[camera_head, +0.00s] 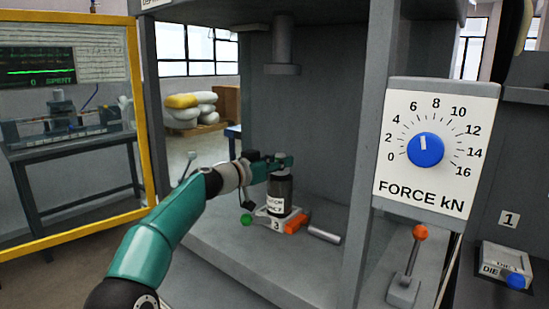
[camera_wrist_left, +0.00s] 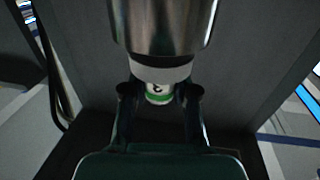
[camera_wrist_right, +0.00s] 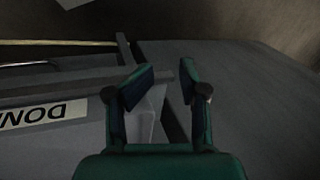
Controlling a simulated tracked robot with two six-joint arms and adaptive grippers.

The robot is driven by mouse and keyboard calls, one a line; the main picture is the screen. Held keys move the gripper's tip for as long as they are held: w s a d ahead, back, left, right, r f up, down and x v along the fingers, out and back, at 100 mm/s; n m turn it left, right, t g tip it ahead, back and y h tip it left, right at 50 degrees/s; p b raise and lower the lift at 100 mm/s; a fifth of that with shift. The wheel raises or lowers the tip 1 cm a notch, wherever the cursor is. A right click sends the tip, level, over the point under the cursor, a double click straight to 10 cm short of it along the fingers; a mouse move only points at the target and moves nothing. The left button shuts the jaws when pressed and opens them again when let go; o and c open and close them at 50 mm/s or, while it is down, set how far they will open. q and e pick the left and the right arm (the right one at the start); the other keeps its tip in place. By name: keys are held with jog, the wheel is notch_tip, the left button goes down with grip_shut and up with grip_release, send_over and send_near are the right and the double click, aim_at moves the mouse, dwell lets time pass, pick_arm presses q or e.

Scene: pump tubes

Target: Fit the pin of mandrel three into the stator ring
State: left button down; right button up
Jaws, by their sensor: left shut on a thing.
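My left gripper (camera_head: 277,161) is inside the press, level with the top of a dark labelled cylinder (camera_head: 281,190). That cylinder stands upright on a white block (camera_head: 276,222) marked 3. In the left wrist view the fingers are closed on a white piece with a green band and a 3, which looks like mandrel three (camera_wrist_left: 158,92). A large shiny metal cylinder (camera_wrist_left: 164,25) is just above it in that picture. I cannot make out the pin or tell which part is the stator ring. My right gripper (camera_wrist_right: 168,90) is open and empty.
The press ram (camera_head: 283,70) hangs above the left gripper. A grey cylinder (camera_head: 324,234) lies beside the block on the press bed. The force dial (camera_head: 425,149) and an orange-tipped lever (camera_head: 412,262) are to the right. A labelled surface (camera_wrist_right: 35,117) is near the right gripper.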

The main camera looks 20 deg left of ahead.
pick_arm(q)
jog(key=shift+f, duration=0.15)
jog(key=c, duration=0.8)
grip_release()
jog(key=shift+f, duration=0.15)
jog(key=shift+s+r, duration=0.3)
jog(key=shift+s, duration=0.1)
jog(key=v, duration=0.8)
jog(key=shift+s+a+r, duration=0.15)
jog(key=shift+s, duration=0.15)
jog(key=shift+r, duration=0.1)
